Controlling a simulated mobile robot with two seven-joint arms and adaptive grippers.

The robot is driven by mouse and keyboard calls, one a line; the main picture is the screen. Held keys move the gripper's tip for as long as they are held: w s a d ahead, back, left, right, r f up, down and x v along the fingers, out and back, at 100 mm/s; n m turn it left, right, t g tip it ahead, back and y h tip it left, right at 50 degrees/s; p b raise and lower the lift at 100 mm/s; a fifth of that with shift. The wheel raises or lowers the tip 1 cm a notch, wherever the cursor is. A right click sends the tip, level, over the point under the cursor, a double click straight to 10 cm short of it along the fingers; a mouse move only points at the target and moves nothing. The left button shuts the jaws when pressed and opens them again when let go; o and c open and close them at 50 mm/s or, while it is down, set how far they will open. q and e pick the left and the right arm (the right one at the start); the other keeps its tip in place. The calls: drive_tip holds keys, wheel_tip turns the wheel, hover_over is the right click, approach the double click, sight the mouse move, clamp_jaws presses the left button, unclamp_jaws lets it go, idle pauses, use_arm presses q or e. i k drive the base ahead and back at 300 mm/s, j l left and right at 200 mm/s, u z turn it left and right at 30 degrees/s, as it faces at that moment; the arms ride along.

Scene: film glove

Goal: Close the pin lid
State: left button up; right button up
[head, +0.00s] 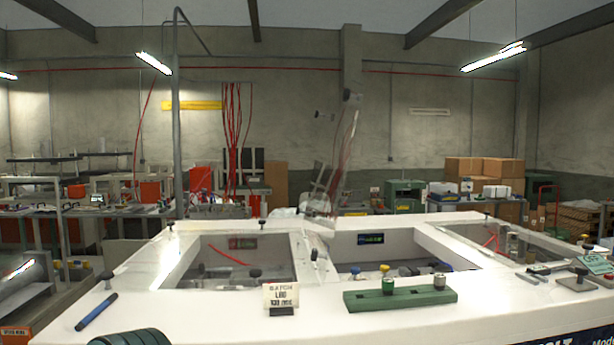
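A clear lid (336,160) with a dark knob near its top stands raised and tilted at the middle of the white bench top (210,322). I take it for the pin lid; the pin itself I cannot make out. Beside its foot, the middle opening (400,245) is uncovered, and its dark inside shows several small parts and a blue label. The left opening (240,262) and the right opening (515,245) look covered by clear panes. Neither of my grippers shows in the head view.
A green block (400,299) holding small jars lies in front of the middle opening. A "BATCH LOG" card (282,298) stands left of it. A blue marker (97,312) lies front left. Small tools (540,270) lie at right. A grey post (176,130) rises behind.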

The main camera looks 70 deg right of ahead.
sight(336, 109)
drive_tip(key=i+j+z, duration=0.15)
drive_tip(key=j+z, duration=0.2)
drive_tip(key=i+j+z, duration=0.1)
drive_tip(key=j+z, duration=0.15)
drive_tip(key=z, duration=1.9)
drive_tip(key=u, duration=1.3)
drive_tip(key=k+l+u, duration=0.1)
drive_tip(key=l, duration=0.3)
drive_tip(key=k+l, duration=0.35)
drive_tip(key=i+l+u, duration=0.05)
drive_tip(key=l, duration=0.05)
